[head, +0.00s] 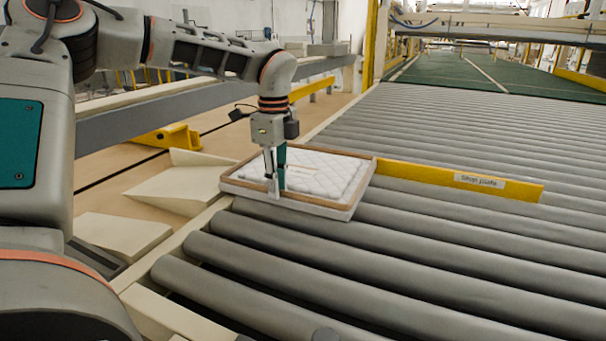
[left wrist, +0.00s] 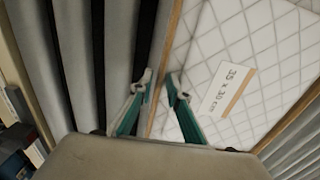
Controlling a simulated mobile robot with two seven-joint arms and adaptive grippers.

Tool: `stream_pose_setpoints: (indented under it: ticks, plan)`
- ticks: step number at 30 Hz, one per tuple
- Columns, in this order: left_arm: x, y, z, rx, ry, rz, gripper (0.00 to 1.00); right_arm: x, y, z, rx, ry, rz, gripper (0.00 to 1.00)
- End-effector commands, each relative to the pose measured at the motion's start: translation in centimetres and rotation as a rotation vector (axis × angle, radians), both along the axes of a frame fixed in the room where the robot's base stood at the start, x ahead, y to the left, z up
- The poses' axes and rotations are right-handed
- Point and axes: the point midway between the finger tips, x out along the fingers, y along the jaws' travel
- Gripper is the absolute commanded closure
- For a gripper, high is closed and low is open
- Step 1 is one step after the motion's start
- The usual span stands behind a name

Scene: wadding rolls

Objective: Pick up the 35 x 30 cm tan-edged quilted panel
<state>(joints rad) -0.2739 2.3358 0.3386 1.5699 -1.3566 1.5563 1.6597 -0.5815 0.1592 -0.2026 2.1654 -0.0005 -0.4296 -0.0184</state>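The tan-edged quilted panel (head: 325,172) lies flat on the grey rollers, with a white quilted top, a tan border and a pale side. In the left wrist view the panel (left wrist: 275,45) fills the upper right and carries a label reading 35 x 30 cm. My left gripper (head: 275,188) points down at the panel's near edge. In the left wrist view the left gripper (left wrist: 160,80) has its fingertips either side of the tan border, with a narrow gap between them. Firm contact with the panel does not show. My right gripper is out of view.
A yellow stop plate (head: 458,180) with a label stands across the rollers, touching or close to the panel's right side. Bare rollers (head: 400,265) lie in front and to the right. Cream wedge-shaped pieces (head: 185,183) lie beside the conveyor's left rail. A green belt (head: 470,72) lies beyond.

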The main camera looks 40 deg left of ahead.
Motion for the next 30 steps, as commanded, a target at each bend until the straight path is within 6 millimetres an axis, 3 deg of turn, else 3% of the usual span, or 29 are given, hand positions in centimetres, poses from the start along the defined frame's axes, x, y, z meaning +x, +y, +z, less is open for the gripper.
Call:
stream_pose_setpoints:
  ticks: [1,3,4,19,23,30]
  plan:
    - [0.0,0.0,0.0,0.0,0.0,0.0,0.83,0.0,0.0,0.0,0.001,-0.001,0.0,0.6]
    - [0.0,0.0,0.0,0.0,0.0,0.0,0.99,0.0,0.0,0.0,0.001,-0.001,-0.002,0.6]
    - [0.0,0.0,0.0,0.0,0.0,0.0,1.0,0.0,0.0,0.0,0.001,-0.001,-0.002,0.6]
    - [0.1,0.1,0.7,0.002,-0.003,0.001,1.0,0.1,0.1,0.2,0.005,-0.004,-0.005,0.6]
    - [0.1,0.1,2.0,0.003,-0.003,0.001,1.0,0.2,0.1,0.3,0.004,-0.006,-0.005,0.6]
    - [0.1,0.0,6.5,0.003,-0.007,0.002,1.0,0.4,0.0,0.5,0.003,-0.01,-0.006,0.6]
